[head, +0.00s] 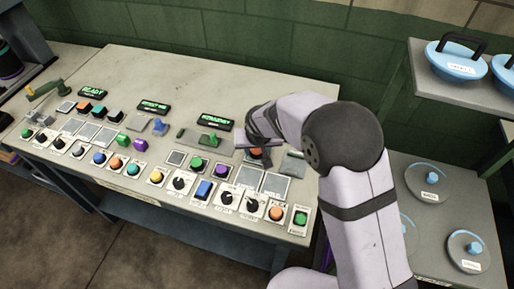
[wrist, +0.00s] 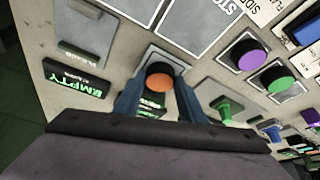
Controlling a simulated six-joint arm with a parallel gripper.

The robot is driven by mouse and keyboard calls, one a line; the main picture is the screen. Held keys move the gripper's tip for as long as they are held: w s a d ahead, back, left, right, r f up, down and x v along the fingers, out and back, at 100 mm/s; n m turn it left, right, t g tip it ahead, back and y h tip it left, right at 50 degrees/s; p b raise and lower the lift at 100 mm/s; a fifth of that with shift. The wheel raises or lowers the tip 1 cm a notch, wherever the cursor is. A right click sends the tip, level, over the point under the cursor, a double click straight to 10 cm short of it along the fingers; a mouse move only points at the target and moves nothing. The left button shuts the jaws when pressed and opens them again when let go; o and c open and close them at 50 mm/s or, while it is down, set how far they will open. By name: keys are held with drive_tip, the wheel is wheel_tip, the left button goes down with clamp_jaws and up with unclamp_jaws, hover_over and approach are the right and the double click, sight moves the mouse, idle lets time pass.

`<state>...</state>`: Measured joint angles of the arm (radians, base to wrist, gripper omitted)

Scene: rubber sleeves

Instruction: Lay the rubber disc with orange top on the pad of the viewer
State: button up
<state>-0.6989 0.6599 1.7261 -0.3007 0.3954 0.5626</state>
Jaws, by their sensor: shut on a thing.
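The rubber disc with orange top (wrist: 160,77) is between the two blue fingers of my gripper (wrist: 158,98) in the wrist view, its dark sides against them. My gripper (head: 254,148) is shut on it. In the head view a bit of the disc's orange top (head: 257,153) shows below the gripper. The disc is over a pale square plate; I cannot tell whether it touches it. A grey pad (wrist: 84,28) lies to the left of it, beside a display (wrist: 77,86) reading EMPTY. The pad's label is too blurred to read, so I cannot tell if it is the viewer's.
The console (head: 225,78) carries several knobs, buttons, pads and lit displays. A purple button (wrist: 245,54) and a green button (wrist: 281,77) stand right of the disc. A green lever (wrist: 226,107) is close to the right finger. Shelves (head: 440,165) with blue-handled lids stand at the right.

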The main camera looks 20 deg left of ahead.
drive_tip(key=o, duration=1)
drive_tip(key=shift+r, duration=0.1)
drive_tip(key=shift+s+r, duration=0.1)
drive_tip(key=shift+r, duration=0.35)
drive_tip(key=b+v, duration=0.1)
drive_tip(key=v, duration=1)
drive_tip(key=shift+s+b, duration=0.2)
drive_tip(key=shift+b, duration=0.15)
